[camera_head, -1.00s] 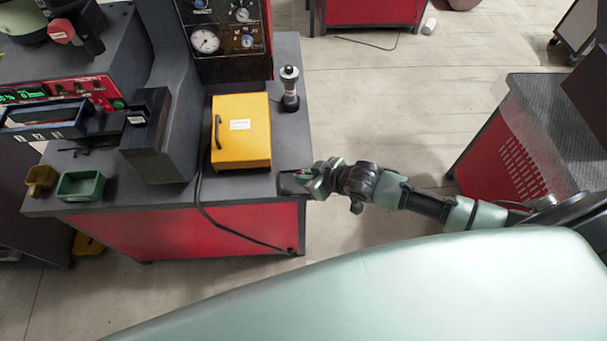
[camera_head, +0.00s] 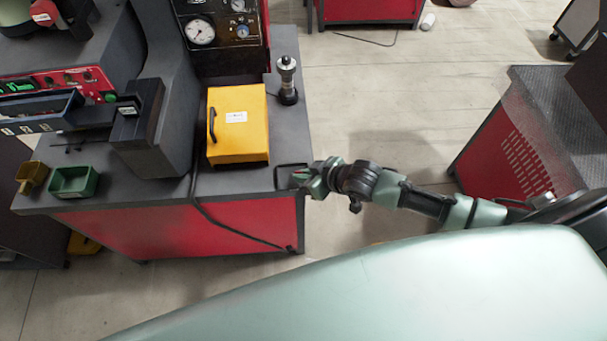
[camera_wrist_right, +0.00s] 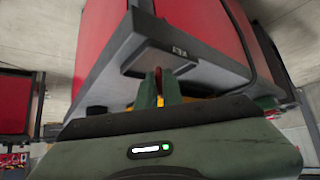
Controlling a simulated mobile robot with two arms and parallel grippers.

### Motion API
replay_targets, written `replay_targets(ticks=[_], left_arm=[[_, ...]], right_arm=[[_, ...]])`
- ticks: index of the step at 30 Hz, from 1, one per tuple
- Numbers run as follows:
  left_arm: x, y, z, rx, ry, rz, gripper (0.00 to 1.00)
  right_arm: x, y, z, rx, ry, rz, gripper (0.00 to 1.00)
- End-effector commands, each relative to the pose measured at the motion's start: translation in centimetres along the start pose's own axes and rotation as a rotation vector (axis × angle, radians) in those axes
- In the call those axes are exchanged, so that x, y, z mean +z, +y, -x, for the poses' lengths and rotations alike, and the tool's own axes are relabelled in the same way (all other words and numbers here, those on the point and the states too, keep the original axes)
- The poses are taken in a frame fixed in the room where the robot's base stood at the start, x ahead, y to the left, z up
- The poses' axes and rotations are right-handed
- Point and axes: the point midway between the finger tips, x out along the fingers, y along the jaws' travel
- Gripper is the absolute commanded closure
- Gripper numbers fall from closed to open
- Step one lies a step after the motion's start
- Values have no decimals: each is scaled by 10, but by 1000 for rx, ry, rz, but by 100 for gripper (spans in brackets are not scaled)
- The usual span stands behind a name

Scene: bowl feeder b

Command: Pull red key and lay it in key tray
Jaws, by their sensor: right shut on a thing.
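My right gripper (camera_head: 303,178) is at the right front corner of the grey bench, at the key tray. It is shut on the red key, which shows as a small red piece (camera_wrist_right: 158,80) between the green fingers in the right wrist view. Most of the key is hidden by the fingers. The key tray (camera_head: 290,164) is a shallow dark tray with a thin rim on the bench corner. It also shows in the right wrist view (camera_wrist_right: 160,55), just beyond the fingertips. I cannot tell whether the key touches the tray. My left gripper is not in view.
A yellow box (camera_head: 237,125) with a black handle stands behind and left of the tray. A black and silver post (camera_head: 287,80) stands at the bench's right edge. A dark cable (camera_head: 235,233) hangs over the bench front. A green bin (camera_head: 73,181) sits far left.

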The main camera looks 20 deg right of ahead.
Motion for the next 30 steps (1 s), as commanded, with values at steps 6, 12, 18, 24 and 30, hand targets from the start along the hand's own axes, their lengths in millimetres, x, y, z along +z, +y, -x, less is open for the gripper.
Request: replay_targets(ticks=[6, 12, 18, 24, 30], left_arm=[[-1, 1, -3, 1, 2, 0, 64], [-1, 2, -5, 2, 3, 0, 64], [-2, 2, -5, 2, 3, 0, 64], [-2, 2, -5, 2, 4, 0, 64], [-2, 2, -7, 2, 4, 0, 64]], right_arm=[[4, 0, -4, 0, 0, 0, 100], [7, 0, -7, 0, -1, 0, 100], [7, 0, -6, 0, 0, 0, 68], [7, 0, -6, 0, -1, 0, 68], [8, 0, 7, -1, -1, 0, 68]])
